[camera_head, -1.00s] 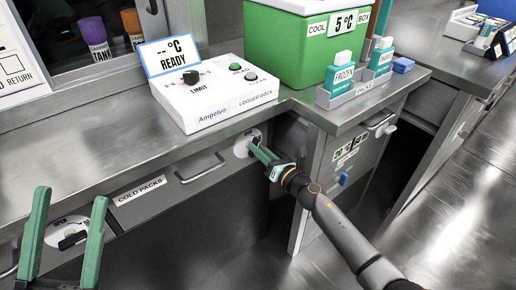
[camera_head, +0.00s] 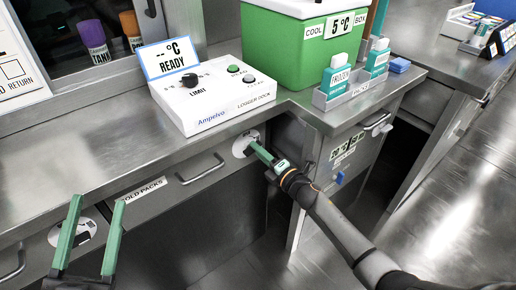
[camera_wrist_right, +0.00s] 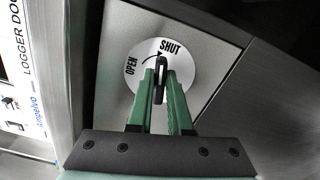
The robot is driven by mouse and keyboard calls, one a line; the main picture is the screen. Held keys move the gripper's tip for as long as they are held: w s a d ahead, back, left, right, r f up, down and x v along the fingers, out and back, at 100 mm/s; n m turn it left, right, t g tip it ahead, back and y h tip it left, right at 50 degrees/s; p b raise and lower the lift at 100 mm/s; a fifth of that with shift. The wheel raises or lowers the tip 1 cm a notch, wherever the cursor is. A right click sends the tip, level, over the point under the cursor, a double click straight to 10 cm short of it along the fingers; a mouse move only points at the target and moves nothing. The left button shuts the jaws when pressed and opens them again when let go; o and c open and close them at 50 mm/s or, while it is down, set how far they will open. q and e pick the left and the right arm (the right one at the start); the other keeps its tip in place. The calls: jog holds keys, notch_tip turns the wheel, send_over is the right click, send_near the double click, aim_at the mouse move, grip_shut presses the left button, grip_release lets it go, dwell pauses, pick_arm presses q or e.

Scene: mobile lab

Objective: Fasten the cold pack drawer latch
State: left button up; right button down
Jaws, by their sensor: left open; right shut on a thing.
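The drawer labelled COLD PACKS (camera_head: 146,190) is under the counter, its front looking flush with the cabinet. Its latch, a white round dial (camera_wrist_right: 143,91) with OPEN at the left and SHUT at the top, is at the drawer's right end. My right gripper (camera_head: 256,150) is shut on the dial's black handle (camera_wrist_right: 161,75). In the right wrist view the handle stands nearly upright, its upper end just below SHUT. My left gripper (camera_head: 97,203) is open and empty, in front of another white dial (camera_head: 84,232) at the left.
The white logger dock (camera_head: 210,98) sits on the counter above the latch. A green cool box (camera_head: 290,55) and a grey rack (camera_head: 350,92) with teal packs stand to its right. The counter's front edge runs just above the drawers. The counter at left is clear.

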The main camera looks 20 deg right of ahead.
pick_arm(q)
jog(key=shift+w+a+f+n+g+y+p, duration=0.1)
jog(key=shift+w+f+n+g+y, duration=0.2)
jog(key=shift+f, duration=0.35)
jog(key=shift+w+a+f+n+g+y+p, duration=0.15)
jog(key=shift+w+f+y, duration=0.1)
jog(key=shift+f+y, duration=0.35)
jog(key=shift+w+d+f+n+g+y+p, duration=0.1)
jog(key=shift+w+f+n+g+y, duration=0.15)
jog(key=shift+f, duration=0.5)
pick_arm(e)
jog(key=shift+f+m, duration=0.1)
jog(key=shift+m, duration=1.4)
jog(key=c, duration=0.8)
grip_release()
jog(key=shift+c, duration=0.2)
pick_arm(q)
notch_tip(320, 180, down, 15)
jog(key=n+g+y+p, duration=0.2)
jog(key=n+g+y, duration=0.1)
jog(key=g, duration=0.3)
jog(key=shift+s+a+f+p, duration=0.25)
jog(key=shift+a+p, duration=0.1)
jog(key=shift+a, duration=0.1)
pick_arm(e)
jog(key=v, duration=1.2)
jog(key=shift+s, duration=0.25)
jog(key=shift+d, duration=0.1)
